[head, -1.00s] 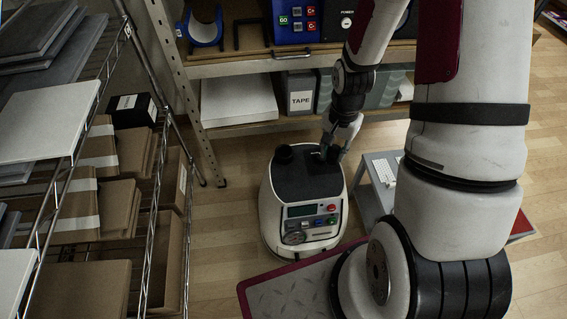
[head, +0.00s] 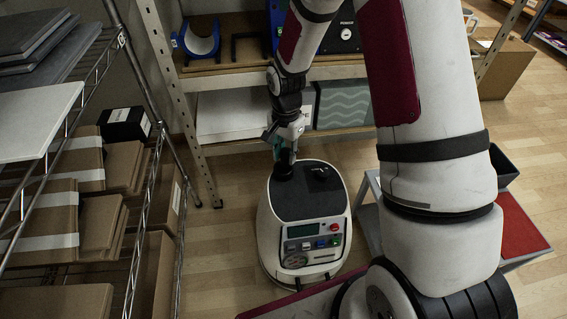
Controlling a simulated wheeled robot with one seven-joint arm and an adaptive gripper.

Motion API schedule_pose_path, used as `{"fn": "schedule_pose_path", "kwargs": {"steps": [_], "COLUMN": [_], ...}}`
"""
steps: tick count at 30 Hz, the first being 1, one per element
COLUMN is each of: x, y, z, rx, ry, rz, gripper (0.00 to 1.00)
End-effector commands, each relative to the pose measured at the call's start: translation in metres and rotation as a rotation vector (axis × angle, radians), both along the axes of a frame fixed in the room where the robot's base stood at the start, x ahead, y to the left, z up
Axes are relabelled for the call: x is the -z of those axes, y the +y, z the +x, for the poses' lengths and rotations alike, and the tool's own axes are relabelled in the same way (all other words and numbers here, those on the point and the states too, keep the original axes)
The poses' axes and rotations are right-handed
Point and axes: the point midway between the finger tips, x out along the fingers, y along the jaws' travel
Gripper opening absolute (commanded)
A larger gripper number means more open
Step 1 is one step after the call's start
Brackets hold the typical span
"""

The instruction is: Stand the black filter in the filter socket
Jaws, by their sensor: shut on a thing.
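My gripper (head: 283,150) is over the left rear of the white machine's black top (head: 300,200), in the head view. It points down and is shut on the black filter (head: 290,157), a small dark piece between its fingers. Just below is a raised round black collar (head: 284,171), which looks like the filter socket. Black against black, I cannot tell whether the filter is inside the collar or just above it. A flat dark recess (head: 321,173) shows at the right rear of the top.
A wire shelf with cardboard boxes (head: 100,218) stands at the left. Behind the machine is a shelving unit with a white box (head: 235,116) and a patterned grey-green bin (head: 343,105). A low cart with a red surface (head: 520,225) is at the right.

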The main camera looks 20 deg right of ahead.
Motion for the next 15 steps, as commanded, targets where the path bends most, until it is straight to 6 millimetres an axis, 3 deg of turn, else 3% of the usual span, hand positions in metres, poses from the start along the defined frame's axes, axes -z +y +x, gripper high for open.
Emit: {"fn": "schedule_pose_path", "kwargs": {"steps": [5,12,15], "x": [0.005,0.035,0.037], "y": [0.005,0.004,0.005], "z": [0.005,0.005,0.005], "rx": [0.000,0.001,0.001], "ry": [0.000,0.001,-0.001], "rz": [0.000,0.000,0.001], "gripper": [0.00,0.00,0.00]}}
